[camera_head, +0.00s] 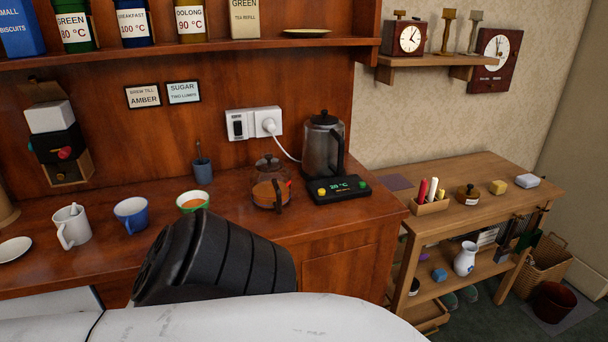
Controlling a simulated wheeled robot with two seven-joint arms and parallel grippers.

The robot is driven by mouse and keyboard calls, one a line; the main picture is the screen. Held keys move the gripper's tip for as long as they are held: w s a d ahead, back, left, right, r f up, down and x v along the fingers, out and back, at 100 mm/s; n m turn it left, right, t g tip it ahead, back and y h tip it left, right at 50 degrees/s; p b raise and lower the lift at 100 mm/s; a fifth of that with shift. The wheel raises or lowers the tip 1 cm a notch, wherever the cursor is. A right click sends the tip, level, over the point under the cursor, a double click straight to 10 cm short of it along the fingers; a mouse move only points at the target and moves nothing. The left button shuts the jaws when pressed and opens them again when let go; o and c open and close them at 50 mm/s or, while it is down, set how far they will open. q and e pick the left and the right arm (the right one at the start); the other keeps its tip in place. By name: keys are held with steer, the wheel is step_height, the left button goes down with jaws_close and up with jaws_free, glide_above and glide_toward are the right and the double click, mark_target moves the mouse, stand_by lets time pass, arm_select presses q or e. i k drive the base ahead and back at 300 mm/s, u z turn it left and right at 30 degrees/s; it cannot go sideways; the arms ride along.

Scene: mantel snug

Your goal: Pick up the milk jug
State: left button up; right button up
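A small white jug with a blue mark (465,259), which looks like the milk jug, stands upright on the lower shelf of the wooden side bench at right. No gripper is near it. One of my arms, white with a black ribbed joint, crosses the bottom left and middle of the view. No fingers of either gripper show, so I cannot see whether they are open or shut.
The counter holds a white mug (72,227), a blue mug (132,214), a green-rimmed cup (192,201), a glass teapot (270,188) and a kettle (323,147) on its base. A blue block (439,274) lies left of the jug. A basket (545,262) stands right.

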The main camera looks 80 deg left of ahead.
mark_target(72, 223)
steer(key=z, duration=0.1)
steer(key=k, duration=2.45)
steer(key=u, duration=0.5)
